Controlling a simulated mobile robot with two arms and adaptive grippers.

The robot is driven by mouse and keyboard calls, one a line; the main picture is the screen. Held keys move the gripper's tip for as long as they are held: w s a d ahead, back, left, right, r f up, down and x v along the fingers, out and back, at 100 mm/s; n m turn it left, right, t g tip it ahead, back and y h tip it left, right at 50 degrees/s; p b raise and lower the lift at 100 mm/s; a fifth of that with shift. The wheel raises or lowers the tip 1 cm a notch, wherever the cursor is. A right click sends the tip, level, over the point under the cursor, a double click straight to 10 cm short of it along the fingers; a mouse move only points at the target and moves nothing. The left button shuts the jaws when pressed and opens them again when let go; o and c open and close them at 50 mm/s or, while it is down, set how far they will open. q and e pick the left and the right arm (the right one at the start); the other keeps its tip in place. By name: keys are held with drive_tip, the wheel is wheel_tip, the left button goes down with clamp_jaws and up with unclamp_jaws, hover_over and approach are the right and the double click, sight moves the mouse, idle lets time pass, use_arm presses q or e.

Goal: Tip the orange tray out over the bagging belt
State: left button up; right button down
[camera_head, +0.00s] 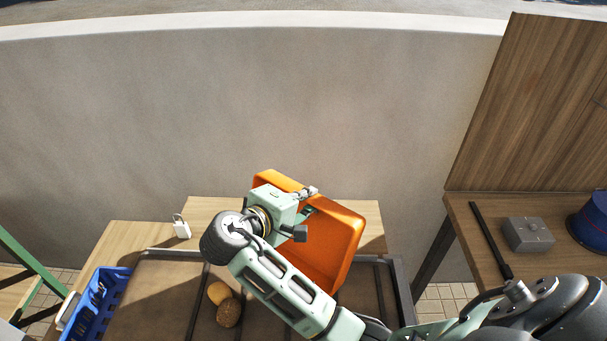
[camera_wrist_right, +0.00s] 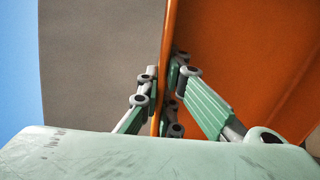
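The orange tray (camera_head: 341,243) is tilted steeply above the bagging belt (camera_head: 160,295), its inside partly facing me. My right gripper (camera_head: 308,207) is shut on the tray's rim; in the right wrist view the fingers (camera_wrist_right: 161,98) pinch the orange wall (camera_wrist_right: 168,40) from both sides. The part of the tray's inside that shows looks empty; my right arm hides the rest. Two potatoes, a yellowish one (camera_head: 219,292) and a browner one (camera_head: 229,313), lie together on the belt, left of my forearm. My left gripper is not in view.
A blue basket (camera_head: 98,303) stands at the belt's left edge. A small white padlock-like object (camera_head: 181,227) is on the wooden table behind. At right, a wooden bench (camera_head: 470,220) holds a dark rod (camera_head: 490,240), grey box (camera_head: 528,235) and blue round object (camera_head: 592,225).

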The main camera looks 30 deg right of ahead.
drive_tip(key=shift+a+r+m+g+y+p, duration=0.35)
drive_tip(key=shift+a+m+g+p, duration=0.15)
drive_tip(key=shift+g, duration=0.2)
drive_tip(key=shift+s+a+f+m+g+p, duration=0.15)
drive_tip(key=shift+a+f+m+g+p, duration=0.1)
drive_tip(key=shift+a+m+g+p, duration=0.25)
drive_tip(key=shift+s+d+f+y, duration=0.15)
drive_tip(key=shift+d+f+y, duration=0.15)
drive_tip(key=shift+f+y, duration=0.05)
drive_tip(key=shift+w+d+f+g+y, duration=0.15)
drive_tip(key=shift+d+f+g+y, duration=0.05)
drive_tip(key=shift+d+f+y, duration=0.3)
drive_tip(key=shift+w+d+f+g+y, duration=0.15)
drive_tip(key=shift+d+f+g+y, duration=0.05)
drive_tip(key=shift+d+f+y, duration=0.25)
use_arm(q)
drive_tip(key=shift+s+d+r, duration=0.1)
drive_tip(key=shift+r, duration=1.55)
use_arm(e)
drive_tip(key=w+d+f+g+y, duration=0.1)
drive_tip(key=d+f+g+y, duration=0.1)
drive_tip(key=d+f+y, duration=0.3)
drive_tip(key=shift+w+f+y, duration=0.15)
drive_tip(key=shift+f+y, duration=2.1)
drive_tip(key=shift+f, duration=1.3)
drive_tip(key=shift+d, duration=0.15)
